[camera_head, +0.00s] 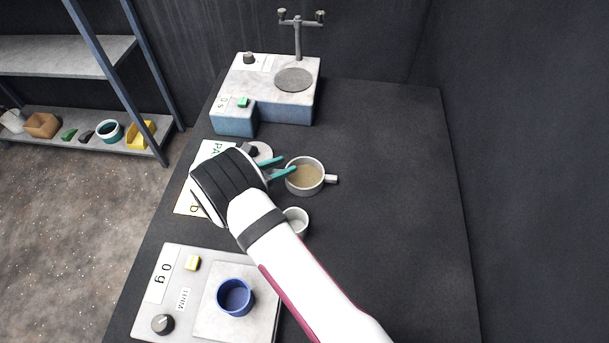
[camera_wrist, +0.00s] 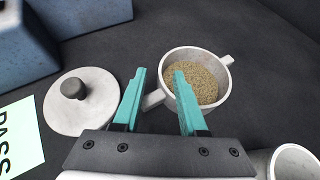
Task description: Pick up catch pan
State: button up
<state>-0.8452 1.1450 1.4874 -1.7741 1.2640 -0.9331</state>
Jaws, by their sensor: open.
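The likely catch pan (camera_head: 318,189) is a pale round pan with two side handles and tan grains inside. It stands on the dark table right of the middle; the wrist view shows its rim and wall (camera_wrist: 222,88) close ahead. My gripper (camera_head: 290,163) is open, with its teal fingertips at the pan's left side. In the wrist view my gripper (camera_wrist: 160,72) has the near handle (camera_wrist: 153,99) between its fingers, and the right finger overlaps the rim and part of the grains. I cannot tell whether a finger touches the pan.
A grey lid (camera_wrist: 85,115) with a dark knob lies left of my fingers, beside the PASS sheet (camera_wrist: 18,140). A small white cup (camera_head: 296,220) stands nearer. The shaker (camera_head: 300,105) is behind; a scale (camera_head: 180,295) with a blue cup (camera_head: 235,297) is in front. The table's right is clear.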

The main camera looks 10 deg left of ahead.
jog(key=shift+x, duration=1.05)
grip_shut()
dwell(0.5)
